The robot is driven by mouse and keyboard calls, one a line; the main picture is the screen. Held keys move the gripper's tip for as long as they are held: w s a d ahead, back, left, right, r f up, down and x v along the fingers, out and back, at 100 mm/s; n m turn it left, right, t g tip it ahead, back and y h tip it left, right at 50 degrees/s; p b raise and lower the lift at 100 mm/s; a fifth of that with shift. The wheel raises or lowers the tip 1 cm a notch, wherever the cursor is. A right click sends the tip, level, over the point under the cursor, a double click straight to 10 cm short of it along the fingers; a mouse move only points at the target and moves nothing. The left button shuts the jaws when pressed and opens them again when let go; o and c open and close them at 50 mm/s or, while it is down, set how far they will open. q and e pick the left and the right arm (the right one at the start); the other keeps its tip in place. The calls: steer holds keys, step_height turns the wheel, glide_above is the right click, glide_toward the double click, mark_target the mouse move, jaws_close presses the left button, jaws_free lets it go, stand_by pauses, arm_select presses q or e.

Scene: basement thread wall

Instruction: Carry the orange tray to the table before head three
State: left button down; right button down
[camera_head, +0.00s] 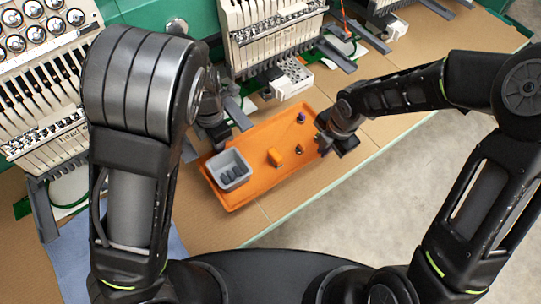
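The orange tray (257,190) lies at a slant on the brown table (300,217) in the middle of the view. It holds a grey bin (229,169) with dark pieces inside, an orange block (274,157) and a few small dark and purple items. My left gripper (217,133) is at the tray's back left edge, partly hidden by my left arm. My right gripper (326,143) is at the tray's right end, with its dark fingers at the rim. I cannot tell whether either gripper is closed on the rim.
Embroidery heads stand along the back, one at left (40,85) and one in the middle (270,32). Grey machine arms jut over the table. A white perforated box (291,80) is behind the tray. A blue cloth (70,245) lies at lower left. The table's front edge runs diagonally beside grey floor.

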arm_select(q)
steer(key=shift+r, duration=0.2)
arm_select(e)
steer(key=shift+r, duration=0.15)
stand_by(0.5)
